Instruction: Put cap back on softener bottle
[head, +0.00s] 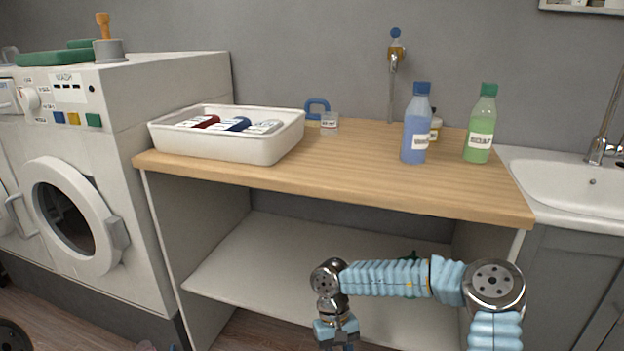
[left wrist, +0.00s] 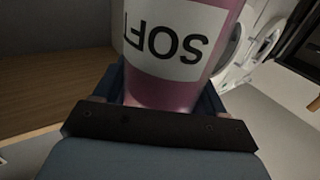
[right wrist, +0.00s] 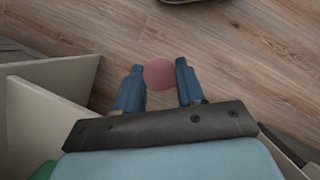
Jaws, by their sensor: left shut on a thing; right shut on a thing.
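The softener bottle (left wrist: 215,75) is pink with a white label reading "SOFT", upside down in the left wrist view. My left gripper (left wrist: 165,98) is shut around its body; the bottle's top is out of that view. My right gripper (right wrist: 160,82) is shut on a round pink cap (right wrist: 159,73), held between its fingertips above the wooden floor. In the head view my right gripper (head: 336,338) hangs at the bottom edge, in front of the shelf unit, and its fingertips are cut off. The bottle and my left gripper cannot be made out clearly there.
The wooden counter (head: 350,175) holds a white tray (head: 225,150) of labelled items, a blue bottle (head: 415,130) and a green bottle (head: 480,130), both capped. The counter's middle is clear. A washing machine (head: 115,150) stands left, a sink (head: 575,188) right.

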